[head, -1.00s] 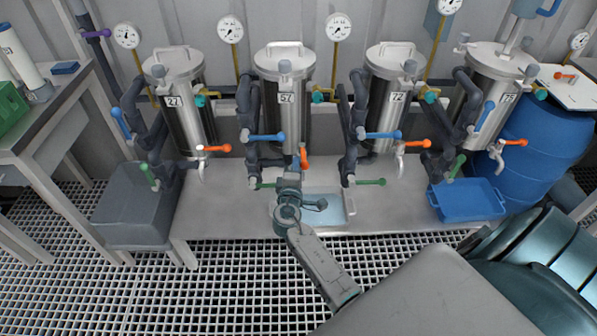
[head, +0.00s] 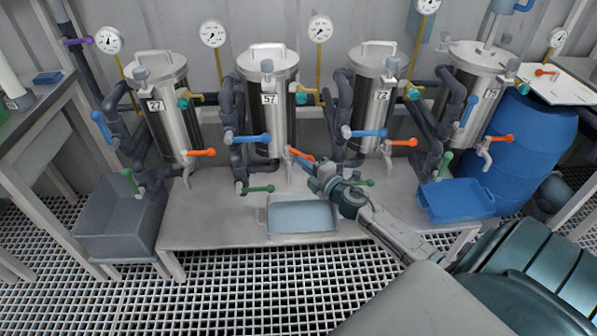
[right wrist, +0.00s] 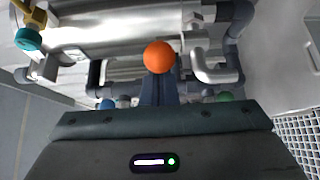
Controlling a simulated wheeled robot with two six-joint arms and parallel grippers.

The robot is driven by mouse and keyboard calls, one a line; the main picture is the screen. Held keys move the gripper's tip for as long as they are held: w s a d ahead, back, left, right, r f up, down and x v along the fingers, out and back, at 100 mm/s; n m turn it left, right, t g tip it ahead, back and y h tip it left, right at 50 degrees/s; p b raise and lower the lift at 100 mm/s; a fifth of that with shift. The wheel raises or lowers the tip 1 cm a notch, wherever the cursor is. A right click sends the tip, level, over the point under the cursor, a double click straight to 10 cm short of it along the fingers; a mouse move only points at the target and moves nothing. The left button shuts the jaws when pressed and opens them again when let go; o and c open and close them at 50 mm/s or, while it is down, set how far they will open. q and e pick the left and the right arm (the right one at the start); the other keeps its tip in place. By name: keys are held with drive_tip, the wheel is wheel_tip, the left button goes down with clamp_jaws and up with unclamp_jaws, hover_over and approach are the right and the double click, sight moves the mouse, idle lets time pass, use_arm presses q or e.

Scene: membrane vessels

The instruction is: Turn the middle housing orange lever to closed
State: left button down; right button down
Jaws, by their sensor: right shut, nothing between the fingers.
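The steel housing marked 57 (head: 268,105) stands between housings 27 and 72. Its orange lever (head: 301,154) points right and slightly down, close to horizontal. My right gripper (head: 307,168) is shut and empty, with its fingertips at the lever's right end, just below it. In the right wrist view the lever's rounded orange end (right wrist: 159,57) shows just beyond the shut dark fingers (right wrist: 158,90). I cannot tell whether they touch. My left gripper is not in view.
Housings 27 (head: 168,100), 72 (head: 375,100) and 75 (head: 470,90) have their own orange levers, roughly sideways. Blue lever (head: 251,139) and green lever (head: 258,189) sit near housing 57. A pale tray (head: 300,216) lies below my right gripper.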

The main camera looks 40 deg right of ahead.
sight(313, 159)
drive_tip(key=y+b, duration=0.1)
drive_tip(key=d+n+y+b, duration=0.1)
drive_tip(key=shift+d+f+n+y, duration=0.25)
drive_tip(key=shift+f+n+y, duration=0.05)
drive_tip(key=shift+w+d+n+g+y+b, duration=0.25)
drive_tip(key=shift+d+n+g+y+b, duration=0.35)
drive_tip(key=shift+n+y+b, duration=0.5)
drive_tip(key=shift+d+r+y, duration=0.15)
drive_tip(key=shift+d+y, duration=0.2)
drive_tip(key=shift+y, duration=0.15)
drive_tip(key=shift+w+d+r, duration=0.15)
drive_tip(key=shift+d, duration=0.15)
use_arm(q)
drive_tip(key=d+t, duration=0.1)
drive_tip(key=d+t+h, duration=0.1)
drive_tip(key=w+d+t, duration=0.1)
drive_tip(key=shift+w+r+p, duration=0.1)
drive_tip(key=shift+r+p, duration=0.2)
drive_tip(key=shift+p, duration=0.05)
use_arm(e)
drive_tip(key=shift+w+d+r, duration=0.15)
drive_tip(key=shift+w+d, duration=0.5)
drive_tip(key=shift+d, duration=0.35)
